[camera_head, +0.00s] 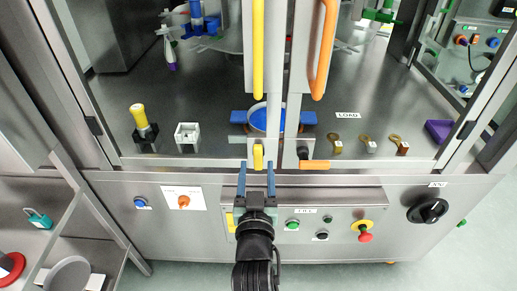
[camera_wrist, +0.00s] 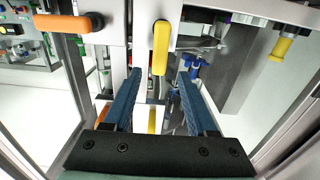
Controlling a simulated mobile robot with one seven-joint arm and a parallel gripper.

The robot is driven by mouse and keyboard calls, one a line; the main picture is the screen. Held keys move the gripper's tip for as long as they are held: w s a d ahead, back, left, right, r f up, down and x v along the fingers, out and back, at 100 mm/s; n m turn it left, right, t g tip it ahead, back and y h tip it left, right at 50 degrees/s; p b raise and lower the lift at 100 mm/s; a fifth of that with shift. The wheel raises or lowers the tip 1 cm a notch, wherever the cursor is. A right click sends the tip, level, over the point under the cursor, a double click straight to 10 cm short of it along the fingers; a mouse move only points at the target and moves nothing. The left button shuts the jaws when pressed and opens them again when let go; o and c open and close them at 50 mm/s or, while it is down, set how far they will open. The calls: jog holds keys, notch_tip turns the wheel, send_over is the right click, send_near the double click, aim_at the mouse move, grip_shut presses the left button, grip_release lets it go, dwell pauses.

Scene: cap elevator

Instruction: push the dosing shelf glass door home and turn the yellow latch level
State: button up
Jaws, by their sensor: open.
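The yellow latch (camera_head: 258,157) hangs upright, its long side vertical, at the lower front of the dosing shelf. It also stands upright in the wrist view (camera_wrist: 160,47). Above it, the glass door has a long yellow handle (camera_head: 258,50) on its metal edge strip. I cannot tell whether this door is fully home. My gripper (camera_head: 256,168) is open, with its two blue fingers on either side of and just below the latch. In the wrist view the gripper (camera_wrist: 159,75) has a clear gap between its fingertips, and the latch shows beyond them, not gripped.
Right of it, an orange latch (camera_head: 314,164) lies level under an orange handle (camera_head: 324,50). Behind the doors stand a blue-handled dish (camera_head: 266,119), a yellow-topped plunger (camera_head: 142,120) and several brass pieces. Below is a control panel (camera_head: 337,212) with buttons and a black rotary knob (camera_head: 428,210).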

aim_at(258, 154)
jog(key=w, duration=0.6)
jog(key=shift+w, duration=0.25)
jog(key=shift+c, duration=0.3)
grip_shut()
dwell(1.0)
